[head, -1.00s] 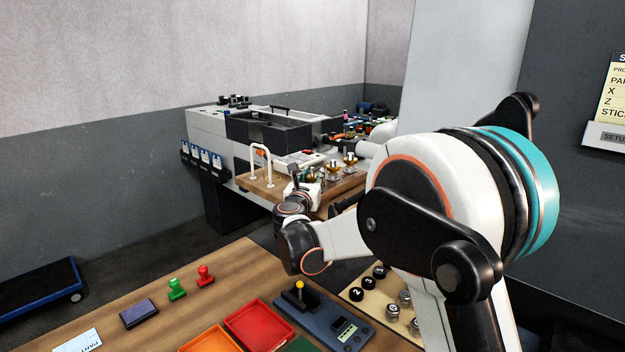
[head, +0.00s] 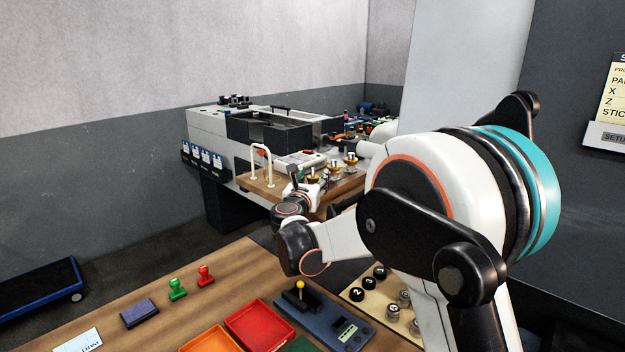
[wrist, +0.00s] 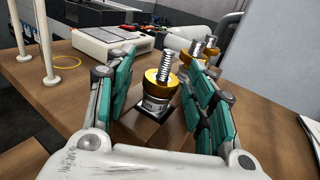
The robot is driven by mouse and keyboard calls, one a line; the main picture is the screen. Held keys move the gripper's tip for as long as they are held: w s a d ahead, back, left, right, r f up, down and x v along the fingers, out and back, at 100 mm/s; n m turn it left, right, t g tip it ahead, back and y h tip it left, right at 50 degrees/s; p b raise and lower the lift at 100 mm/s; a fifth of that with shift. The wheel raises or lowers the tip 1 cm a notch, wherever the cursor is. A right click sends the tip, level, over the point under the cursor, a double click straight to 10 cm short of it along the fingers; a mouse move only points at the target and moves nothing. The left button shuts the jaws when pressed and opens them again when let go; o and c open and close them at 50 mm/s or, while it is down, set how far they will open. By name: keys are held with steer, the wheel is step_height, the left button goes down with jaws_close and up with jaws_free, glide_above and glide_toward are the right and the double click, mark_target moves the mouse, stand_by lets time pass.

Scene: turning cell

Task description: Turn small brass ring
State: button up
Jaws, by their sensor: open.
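In the wrist view a brass ring (wrist: 160,82) sits round an upright threaded post on a silver-and-dark base. It lies between the spread teal-padded fingers of my gripper (wrist: 160,72). I see space on both sides of the ring and no clear contact. More brass rings on threaded posts (wrist: 198,52) stand behind it, partly hidden by the right finger. In the head view the brass-ringed posts (head: 334,166) stand in a row on the wooden bench, with my gripper at the near end. Its fingers are too small to make out there.
A white hoop-shaped rail (head: 261,165) stands left of the posts. A thin yellow loop (wrist: 67,62) lies flat near it. A pale box (wrist: 104,38) stands behind the nearest ring. Bare wood (wrist: 265,130) is at the right. A machine (head: 268,130) stands behind.

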steer(key=v, duration=1.1)
steer(key=shift+s, duration=0.3)
